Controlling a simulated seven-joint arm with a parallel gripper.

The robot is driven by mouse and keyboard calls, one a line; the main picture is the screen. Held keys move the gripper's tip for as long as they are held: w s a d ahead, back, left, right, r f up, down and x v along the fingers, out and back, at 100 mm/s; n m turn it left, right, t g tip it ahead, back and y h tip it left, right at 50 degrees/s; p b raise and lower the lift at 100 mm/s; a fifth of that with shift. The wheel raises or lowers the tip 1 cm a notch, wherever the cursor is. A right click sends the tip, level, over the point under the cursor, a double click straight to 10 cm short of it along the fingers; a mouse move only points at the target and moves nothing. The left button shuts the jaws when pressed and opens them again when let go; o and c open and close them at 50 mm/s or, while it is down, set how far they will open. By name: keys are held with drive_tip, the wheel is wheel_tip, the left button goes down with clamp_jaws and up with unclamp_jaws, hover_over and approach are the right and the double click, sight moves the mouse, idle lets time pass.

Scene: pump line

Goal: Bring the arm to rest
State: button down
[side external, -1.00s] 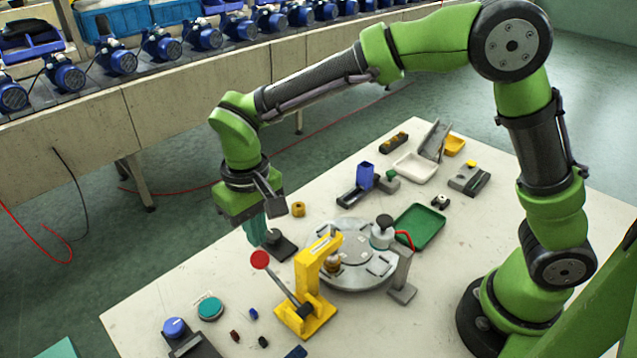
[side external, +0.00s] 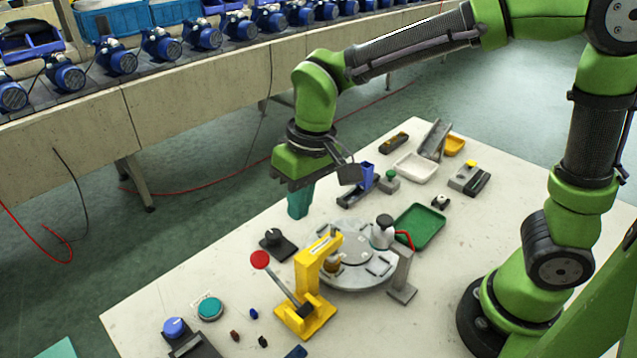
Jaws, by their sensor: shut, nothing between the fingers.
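My gripper (side external: 299,214) is at the end of the green arm, pointing down with its teal fingers shut and empty. It hangs above the white table, behind the yellow lever press (side external: 315,285) and left of the round grey turntable (side external: 352,250). It appears clear of everything around it. A black knob on a dark base (side external: 277,243) lies below and left of the fingers in the picture.
A green tray (side external: 419,227), a white tray (side external: 415,168) and a blue holder (side external: 366,174) stand on the table's right and back. A red-knobbed lever (side external: 261,260) rises from the press. Buttons (side external: 210,308) lie at the front left. Blue pumps (side external: 161,45) line the conveyor behind.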

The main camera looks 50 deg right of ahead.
drive_tip(key=s+d+r+m+t, duration=0.2)
drive_tip(key=s+d+r+t, duration=0.1)
drive_tip(key=s+d, duration=0.2)
drive_tip(key=s+d+r+m+t, duration=0.2)
drive_tip(key=s+d, duration=0.3)
drive_tip(key=d, duration=0.3)
drive_tip(key=shift+d+r+t, duration=0.4)
drive_tip(key=shift+r+t, duration=0.1)
drive_tip(key=shift+r, duration=0.35)
